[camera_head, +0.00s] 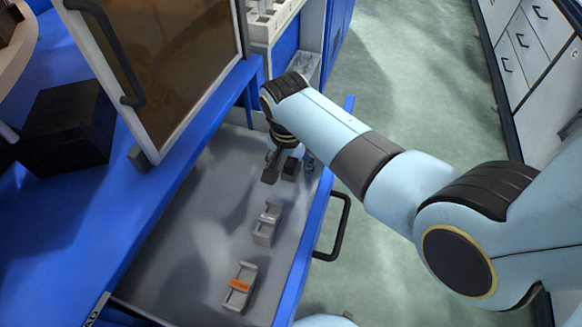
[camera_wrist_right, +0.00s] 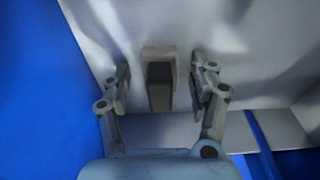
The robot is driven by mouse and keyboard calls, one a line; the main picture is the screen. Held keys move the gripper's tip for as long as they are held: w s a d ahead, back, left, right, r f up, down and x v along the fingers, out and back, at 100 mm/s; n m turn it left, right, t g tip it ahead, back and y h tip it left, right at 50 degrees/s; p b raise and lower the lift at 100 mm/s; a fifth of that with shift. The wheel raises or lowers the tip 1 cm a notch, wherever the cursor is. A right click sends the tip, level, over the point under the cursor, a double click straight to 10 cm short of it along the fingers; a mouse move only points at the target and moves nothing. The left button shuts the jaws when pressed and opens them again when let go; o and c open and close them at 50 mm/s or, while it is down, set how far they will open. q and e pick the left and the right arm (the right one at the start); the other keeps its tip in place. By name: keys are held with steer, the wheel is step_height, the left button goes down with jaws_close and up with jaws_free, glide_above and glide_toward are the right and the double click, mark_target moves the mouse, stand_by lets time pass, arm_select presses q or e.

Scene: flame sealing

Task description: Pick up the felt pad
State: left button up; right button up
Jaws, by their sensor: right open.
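A small dark block, which looks like the felt pad (camera_head: 291,169), sits in the open grey drawer near its far end. In the right wrist view the dark pad (camera_wrist_right: 159,97) shows with a paler grey-beige piece around its upper end. My right gripper (camera_head: 287,163) is above the drawer with its fingers apart. In the right wrist view the right gripper (camera_wrist_right: 161,86) has one finger on each side of the pad, with visible gaps. I cannot tell the exact height of the fingertips over the pad. My left gripper is not in view.
Two grey holders stand nearer in the drawer (camera_head: 190,230): a plain one (camera_head: 266,224) and one with an orange label (camera_head: 240,287). A blue drawer front with a dark handle (camera_head: 336,230) is at the right. A framed brown door (camera_head: 165,55) overhangs the left.

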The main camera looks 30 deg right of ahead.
mark_target(291, 160)
steer(key=shift+c, duration=0.2)
steer(key=c, duration=1.2)
steer(key=shift+r, duration=0.1)
step_height(291, 160, up, 9)
steer(key=p, duration=0.2)
steer(key=shift+p, duration=0.4)
steer(key=shift+r, duration=0.45)
steer(key=o, duration=0.4)
steer(key=shift+c, duration=1.3)
